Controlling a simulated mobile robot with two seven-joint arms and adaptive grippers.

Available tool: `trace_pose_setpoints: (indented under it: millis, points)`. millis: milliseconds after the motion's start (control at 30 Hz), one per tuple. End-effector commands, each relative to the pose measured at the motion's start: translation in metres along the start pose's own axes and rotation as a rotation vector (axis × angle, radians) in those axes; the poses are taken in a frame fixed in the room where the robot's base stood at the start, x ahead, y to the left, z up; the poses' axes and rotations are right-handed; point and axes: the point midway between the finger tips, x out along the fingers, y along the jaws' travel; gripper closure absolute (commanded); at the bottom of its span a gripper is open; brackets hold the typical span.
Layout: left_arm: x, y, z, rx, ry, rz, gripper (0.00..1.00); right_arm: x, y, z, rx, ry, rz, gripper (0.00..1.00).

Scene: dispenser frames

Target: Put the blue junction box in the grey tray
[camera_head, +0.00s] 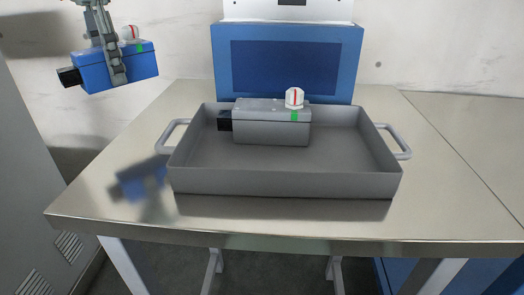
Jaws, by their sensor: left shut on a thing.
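The blue junction box (141,66) is in the air at the upper left, above the table's left side. It has a black connector on its left end, a green mark and a white knob on top. My left gripper (117,72) is shut on it from above and holds it slightly tilted. The grey tray (285,184) stands on the table, right of and below the held box. A grey junction box (270,131) of the same form sits in the tray toward its back. My right gripper is not in view.
The metal table (290,224) is clear in front of the tray and at both sides. A blue dispenser frame (219,70) with a dark panel stands behind the tray. The tray has a handle at each end. A grey cabinet (30,170) stands at the left edge.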

Motion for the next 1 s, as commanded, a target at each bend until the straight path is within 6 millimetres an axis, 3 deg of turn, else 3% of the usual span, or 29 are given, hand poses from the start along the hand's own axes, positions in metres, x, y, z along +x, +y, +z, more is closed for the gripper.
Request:
trace_pose_setpoints:
  millis: [33, 100, 233, 400, 500, 600, 733, 867, 1000]
  points:
    - [-0.007, -0.031, 0.019, 0.078, 0.0, 0.007, 0.89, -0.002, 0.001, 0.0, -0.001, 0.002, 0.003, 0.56]
    - [-0.015, -0.072, 0.038, 0.174, 0.001, 0.006, 0.89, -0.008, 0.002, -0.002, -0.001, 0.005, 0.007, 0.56]
    - [-0.026, -0.154, 0.06, 0.359, 0.002, 0.005, 0.89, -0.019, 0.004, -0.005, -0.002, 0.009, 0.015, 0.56]
    - [-0.03, -0.26, 0.061, 0.601, 0.003, 0.003, 0.89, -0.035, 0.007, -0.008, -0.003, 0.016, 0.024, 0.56]
    - [-0.028, -0.308, 0.051, 0.716, 0.002, 0.001, 0.89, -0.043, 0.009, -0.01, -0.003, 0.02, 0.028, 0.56]
    - [-0.025, -0.342, 0.04, 0.8, 0.001, 0.003, 0.89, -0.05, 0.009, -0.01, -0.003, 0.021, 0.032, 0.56]
    - [-0.021, -0.364, 0.029, 0.86, 0.001, 0.001, 0.89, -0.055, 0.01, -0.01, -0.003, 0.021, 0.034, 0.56]
    - [-0.014, -0.364, 0.035, 0.875, 0.001, -0.005, 0.89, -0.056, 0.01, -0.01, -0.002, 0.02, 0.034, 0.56]
    - [0.003, -0.345, 0.057, 0.872, 0.002, -0.007, 0.89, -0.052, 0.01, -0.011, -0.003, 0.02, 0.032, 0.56]
